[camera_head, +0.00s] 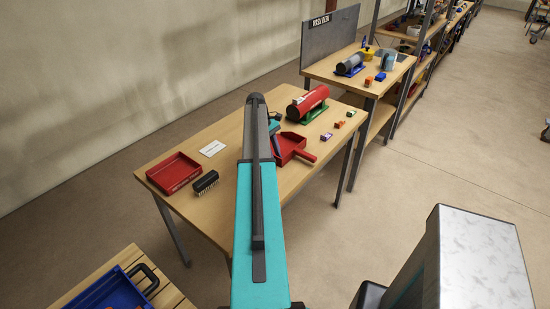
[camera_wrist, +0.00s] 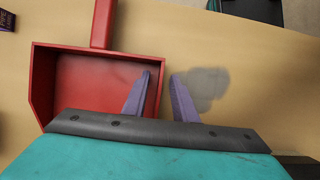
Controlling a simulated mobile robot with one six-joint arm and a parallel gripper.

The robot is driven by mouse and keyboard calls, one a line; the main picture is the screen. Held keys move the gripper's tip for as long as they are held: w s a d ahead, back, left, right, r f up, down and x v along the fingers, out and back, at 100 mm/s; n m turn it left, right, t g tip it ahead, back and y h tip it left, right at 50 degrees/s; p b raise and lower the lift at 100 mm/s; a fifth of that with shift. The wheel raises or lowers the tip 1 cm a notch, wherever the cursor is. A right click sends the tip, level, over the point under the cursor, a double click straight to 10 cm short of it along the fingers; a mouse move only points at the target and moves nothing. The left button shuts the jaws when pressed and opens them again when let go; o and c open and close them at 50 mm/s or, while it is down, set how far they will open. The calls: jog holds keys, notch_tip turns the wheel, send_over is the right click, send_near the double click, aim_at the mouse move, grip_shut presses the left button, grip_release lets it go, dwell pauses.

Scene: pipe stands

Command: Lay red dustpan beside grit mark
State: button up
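The red dustpan (camera_head: 293,146) is on the wooden table, just right of my arm in the head view, its handle toward the lower right. In the wrist view the dustpan (camera_wrist: 85,85) fills the left, handle pointing up. The grit mark (camera_wrist: 207,85) is a grey smudge on the tabletop just right of the pan; my arm hides that spot in the head view. My gripper (camera_wrist: 161,74) is open, its two purple fingers apart. The left finger overlaps the pan's right side and the right finger overlaps the grit mark's left edge. The pan's right wall shows between them.
A red tray (camera_head: 173,174), a black brush-like block (camera_head: 205,182) and a white card (camera_head: 212,148) are left of my arm. A red cylinder on a green stand (camera_head: 308,104) and small blocks (camera_head: 339,125) are at the right. A blue crate (camera_head: 112,291) stands lower left.

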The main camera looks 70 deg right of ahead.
jog(key=b+v, duration=0.3)
jog(key=v, duration=1)
jog(key=shift+r+b, duration=0.15)
jog(key=shift+b, duration=0.15)
jog(key=shift+w, duration=0.15)
